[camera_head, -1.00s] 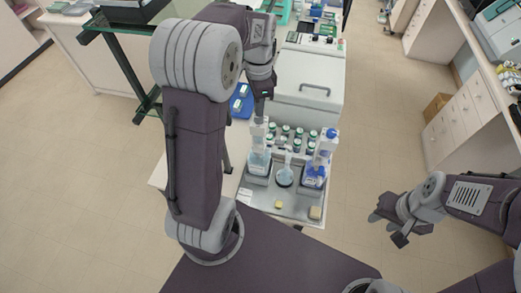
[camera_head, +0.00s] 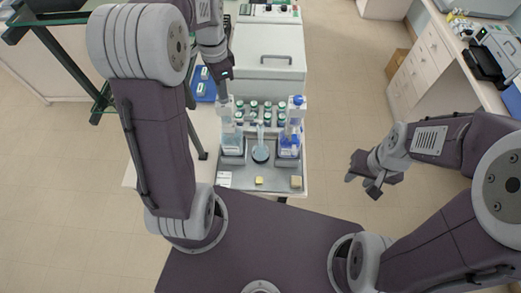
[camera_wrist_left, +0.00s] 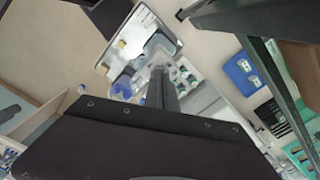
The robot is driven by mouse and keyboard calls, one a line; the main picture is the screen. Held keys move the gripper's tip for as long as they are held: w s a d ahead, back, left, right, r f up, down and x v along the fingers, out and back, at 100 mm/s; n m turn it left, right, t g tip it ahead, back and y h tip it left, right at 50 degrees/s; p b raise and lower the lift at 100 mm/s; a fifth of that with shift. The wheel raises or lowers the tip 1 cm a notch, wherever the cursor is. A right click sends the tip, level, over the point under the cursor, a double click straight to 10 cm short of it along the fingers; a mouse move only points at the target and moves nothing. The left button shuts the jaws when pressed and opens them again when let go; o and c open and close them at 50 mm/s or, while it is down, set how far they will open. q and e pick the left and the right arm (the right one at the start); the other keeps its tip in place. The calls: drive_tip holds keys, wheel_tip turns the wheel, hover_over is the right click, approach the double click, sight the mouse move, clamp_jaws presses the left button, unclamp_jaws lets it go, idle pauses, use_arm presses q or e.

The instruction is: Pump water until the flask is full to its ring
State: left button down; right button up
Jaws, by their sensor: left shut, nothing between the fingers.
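The flask (camera_head: 261,152) stands upright in the middle of the grey tray, with a narrow neck and pale blue in its bulb. Its ring and exact level are too small to make out. A clear bottle (camera_head: 232,140) with pale liquid stands just left of it. A bottle with blue liquid and a blue cap (camera_head: 290,142) stands just right of it. My left gripper (camera_head: 225,96) is shut and empty, pointing down at the top of the left bottle; I cannot tell whether it touches. Its fingers also show in the left wrist view (camera_wrist_left: 159,77). My right gripper (camera_head: 361,180) is open and empty, away from the tray.
The grey tray (camera_head: 274,185) also carries a yellow block (camera_head: 259,181) and a tan block (camera_head: 296,181) at its front. Several small dark-capped bottles (camera_head: 254,110) stand behind. A white box with a handle (camera_head: 268,62) is further back. A blue rack (camera_head: 203,84) lies left.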

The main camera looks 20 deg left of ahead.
use_arm(q)
drive_tip(key=shift+f, duration=0.3)
drive_tip(key=shift+s+f, duration=0.1)
idle(0.5)
wheel_tip(320, 180, up, 3)
drive_tip(key=p, duration=0.2)
drive_tip(key=shift+f+p, duration=0.1)
drive_tip(key=shift+p, duration=0.25)
drive_tip(key=shift+f, duration=0.1)
idle(0.5)
